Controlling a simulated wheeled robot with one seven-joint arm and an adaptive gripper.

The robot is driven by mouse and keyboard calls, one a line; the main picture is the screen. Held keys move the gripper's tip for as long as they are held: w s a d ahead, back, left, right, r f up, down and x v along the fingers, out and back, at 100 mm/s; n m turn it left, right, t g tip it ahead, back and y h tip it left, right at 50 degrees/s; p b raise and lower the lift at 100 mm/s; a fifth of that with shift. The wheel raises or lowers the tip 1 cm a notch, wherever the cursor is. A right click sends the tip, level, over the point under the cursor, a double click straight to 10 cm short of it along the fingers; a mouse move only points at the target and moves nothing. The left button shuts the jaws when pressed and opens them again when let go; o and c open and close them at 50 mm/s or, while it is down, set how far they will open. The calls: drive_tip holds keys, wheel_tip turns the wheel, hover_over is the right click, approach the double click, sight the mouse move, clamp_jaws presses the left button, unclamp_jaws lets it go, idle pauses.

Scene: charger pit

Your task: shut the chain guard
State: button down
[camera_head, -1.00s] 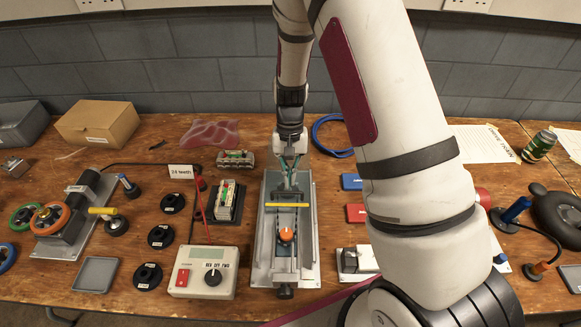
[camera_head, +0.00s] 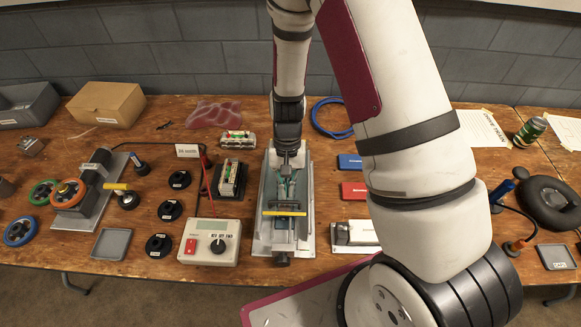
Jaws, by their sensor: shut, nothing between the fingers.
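The chain guard unit is a long grey metal channel (camera_head: 305,230) on the bench in the middle of the view. A dark crossbar with a yellow edge (camera_head: 284,213), which looks like the guard's front, lies across it towards its near end. Below the crossbar a short stretch of the channel shows, then a dark knob (camera_head: 281,258) at the end. My gripper (camera_head: 286,193) is shut and empty, pointing down into the channel just behind the crossbar. Whether its fingertips touch the crossbar I cannot tell. My wrist hides the channel's far end.
A meter box (camera_head: 212,240) and a terminal block (camera_head: 229,178) stand left of the channel. Blue (camera_head: 350,161) and red (camera_head: 353,190) blocks and a white-and-dark part (camera_head: 357,233) lie to the right. My upper arm covers the bench right of these.

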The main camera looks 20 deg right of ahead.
drive_tip(key=s, duration=0.1)
drive_tip(key=s+a+p, duration=0.1)
drive_tip(key=s, duration=0.1)
drive_tip(key=s+a, duration=0.1)
drive_tip(key=s, duration=0.1)
drive_tip(key=shift+s+a+p, duration=0.1)
drive_tip(key=shift+s+p, duration=0.05)
drive_tip(key=shift+p, duration=0.25)
drive_tip(key=w, duration=0.1)
drive_tip(key=w+d+b, duration=0.1)
drive_tip(key=w+f, duration=0.1)
drive_tip(key=w, duration=0.1)
drive_tip(key=shift+d+f+b, duration=0.1)
drive_tip(key=shift+d+b, duration=0.15)
drive_tip(key=shift+b, duration=0.1)
drive_tip(key=v, duration=1)
drive_tip(key=shift+b, duration=0.3)
drive_tip(key=shift+d, duration=0.1)
